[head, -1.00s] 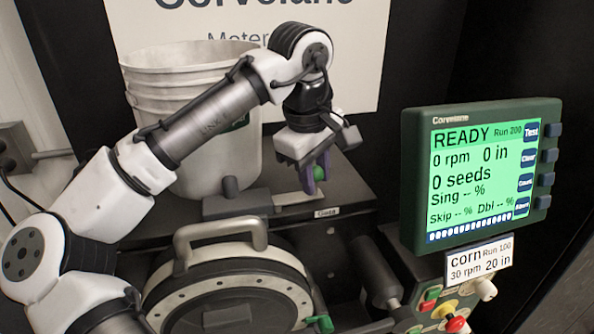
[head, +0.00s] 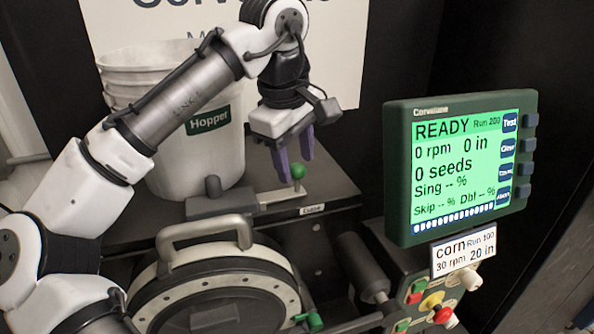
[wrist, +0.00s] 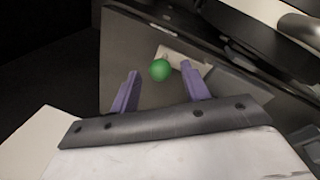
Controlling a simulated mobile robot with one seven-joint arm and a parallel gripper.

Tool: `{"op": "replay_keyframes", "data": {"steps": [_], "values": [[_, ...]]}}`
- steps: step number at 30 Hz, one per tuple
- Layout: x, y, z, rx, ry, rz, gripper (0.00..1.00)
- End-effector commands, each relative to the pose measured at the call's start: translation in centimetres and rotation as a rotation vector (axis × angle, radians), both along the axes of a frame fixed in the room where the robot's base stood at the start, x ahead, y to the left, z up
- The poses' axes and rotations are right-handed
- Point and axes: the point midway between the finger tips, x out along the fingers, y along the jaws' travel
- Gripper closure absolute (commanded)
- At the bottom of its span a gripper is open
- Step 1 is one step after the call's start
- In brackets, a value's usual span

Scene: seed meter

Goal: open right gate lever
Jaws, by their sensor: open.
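The lever with a round green knob (head: 297,172) stands on the dark shelf in front of the hopper bucket, above a small label. A flat light plate (head: 285,194) lies at its base. My gripper (head: 295,164) is open above the lever, with its purple fingers pointing down close to the knob. In the wrist view, the green knob (wrist: 160,70) shows in the gap between the fingertips and seems a little beyond them. The fingers do not appear closed on it. Whether either finger touches it, I cannot tell.
The white hopper bucket (head: 170,150) stands behind the lever. A round meter housing with a grey handle (head: 205,232) is in front. Another green lever (head: 314,321) sits at lower right of the housing. The display (head: 460,170) and button panel (head: 425,300) stand at right.

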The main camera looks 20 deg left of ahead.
Motion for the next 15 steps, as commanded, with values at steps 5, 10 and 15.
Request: {"op": "replay_keyframes", "data": {"steps": [5,10,15], "values": [[-0.7,0.3,4.2,0.001,-0.004,0.002,0.54],[-1.4,0.6,7.6,0.004,-0.002,0.005,0.54],[-1.7,0.8,9.6,0.003,-0.001,0.003,0.54]]}}
